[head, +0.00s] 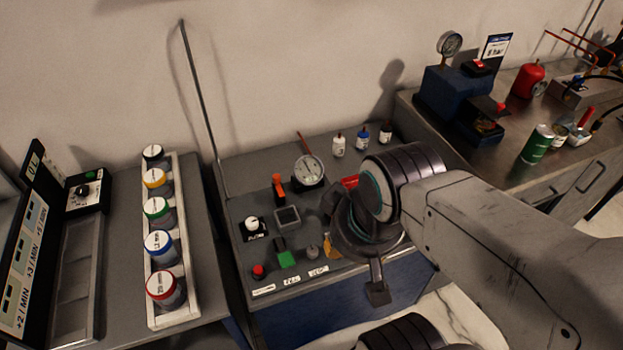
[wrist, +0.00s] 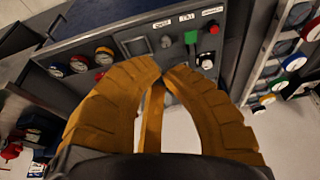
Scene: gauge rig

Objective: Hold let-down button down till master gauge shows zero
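The control panel (head: 240,240) carries a red button (head: 258,270) at its front left, with a wide label (head: 263,290) before it that looks like the let-down label. The red button also shows at the upper right of the wrist view (wrist: 214,28). The large white dial gauge (head: 308,170), which I take as the master gauge, stands at the back of the panel; its reading is too small to tell. My gripper (wrist: 165,69) has its orange fingertips together with nothing seen between them. It hangs over the panel's front, right of the red button and apart from it.
A green switch (head: 287,258) and a grey knob (head: 312,252) lie between the red button and my gripper. A white knob (head: 251,223) and an orange lever (head: 278,186) stand behind. A rack (head: 186,225) of coloured-lid jars is at left. My arm hides the panel's right side.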

